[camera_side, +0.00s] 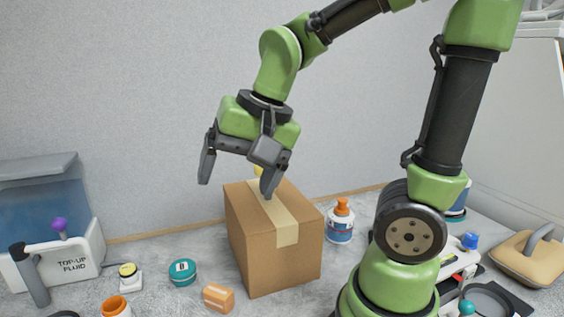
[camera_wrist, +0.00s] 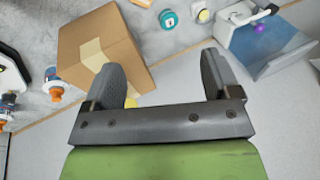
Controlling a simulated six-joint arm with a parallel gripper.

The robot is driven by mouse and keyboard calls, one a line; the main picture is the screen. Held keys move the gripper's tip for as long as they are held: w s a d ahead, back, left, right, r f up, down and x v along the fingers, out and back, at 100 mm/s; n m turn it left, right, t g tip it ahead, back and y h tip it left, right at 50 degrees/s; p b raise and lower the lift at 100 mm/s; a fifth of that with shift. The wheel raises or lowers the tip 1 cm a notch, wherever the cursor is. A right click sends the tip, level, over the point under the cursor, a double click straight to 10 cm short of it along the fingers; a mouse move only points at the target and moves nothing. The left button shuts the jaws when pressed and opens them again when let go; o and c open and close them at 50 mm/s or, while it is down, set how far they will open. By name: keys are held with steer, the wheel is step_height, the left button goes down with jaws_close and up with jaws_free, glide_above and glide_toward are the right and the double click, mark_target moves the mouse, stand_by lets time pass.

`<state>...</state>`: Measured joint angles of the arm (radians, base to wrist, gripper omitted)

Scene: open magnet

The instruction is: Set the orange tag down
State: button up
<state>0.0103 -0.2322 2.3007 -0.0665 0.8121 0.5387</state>
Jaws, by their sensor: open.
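My gripper (camera_side: 237,188) is open and hangs above the cardboard box, with one finger in front of the box top. In the wrist view my gripper (camera_wrist: 161,65) has its fingers spread and nothing between them. The only small loose orange piece I see is an orange block with a pale band (camera_side: 218,298), on the bench in front and left of the box, apart from my gripper. I cannot tell whether it is the tag. An orange bit also shows at the top edge of the wrist view (camera_wrist: 141,3).
A taped cardboard box (camera_side: 252,250) stands under my gripper. Left are a teal round tin (camera_side: 182,272), a yellow-topped button (camera_side: 128,277) and a top-up fluid tank (camera_side: 70,260). An orange-capped bottle (camera_side: 341,222) stands right of the box. A yellow thing (camera_side: 258,170) is partly hidden behind my gripper.

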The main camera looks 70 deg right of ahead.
steer(key=s+a+r+n+t+y, duration=0.1)
steer(key=s+r+n+t, duration=0.2)
steer(key=s+n, duration=0.2)
steer(key=shift+s+a+r+n, duration=0.15)
steer(key=shift+s+a+n, duration=0.2)
steer(key=shift+s, duration=0.8)
